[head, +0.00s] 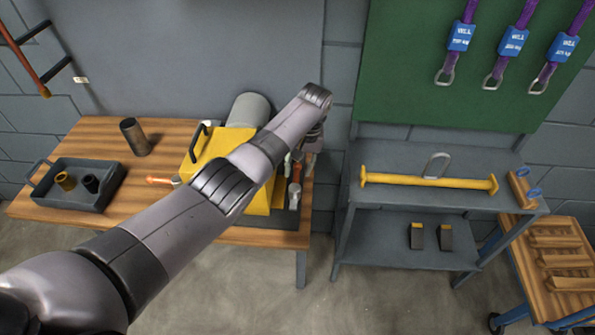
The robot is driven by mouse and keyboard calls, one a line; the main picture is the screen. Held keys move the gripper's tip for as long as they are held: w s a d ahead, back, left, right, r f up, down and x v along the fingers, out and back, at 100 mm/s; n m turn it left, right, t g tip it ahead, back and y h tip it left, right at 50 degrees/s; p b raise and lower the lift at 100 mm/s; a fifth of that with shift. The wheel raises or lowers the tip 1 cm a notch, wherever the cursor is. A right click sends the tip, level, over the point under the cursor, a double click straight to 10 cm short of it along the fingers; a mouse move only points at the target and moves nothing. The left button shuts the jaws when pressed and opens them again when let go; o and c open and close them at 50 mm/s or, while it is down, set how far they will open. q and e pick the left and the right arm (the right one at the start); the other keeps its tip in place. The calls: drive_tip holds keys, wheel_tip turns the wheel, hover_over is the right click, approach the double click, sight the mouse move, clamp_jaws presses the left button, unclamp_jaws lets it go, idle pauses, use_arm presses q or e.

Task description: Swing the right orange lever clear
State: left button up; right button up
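A yellow casing (214,148) with a black handle sits on the wooden table, partly hidden behind my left arm. The right orange lever (296,172) shows as a small piece at the casing's right side. An orange lever (159,181) sticks out at the casing's left side. My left gripper (302,165) points down at the right lever, beside or around it; I cannot tell whether it touches. Its fingers are small and partly hidden, so open or shut is unclear. My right gripper is out of view.
A grey cylinder (248,110) stands behind the casing. A grey shelf (385,206) with a yellow bar (430,181) stands to the right, across a narrow gap.

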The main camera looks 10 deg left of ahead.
use_arm(q)
wheel_tip(320, 180, up, 9)
drive_tip(key=d, duration=0.1)
drive_tip(key=shift+d+r, duration=0.15)
drive_tip(key=shift+d, duration=0.05)
idle(0.5)
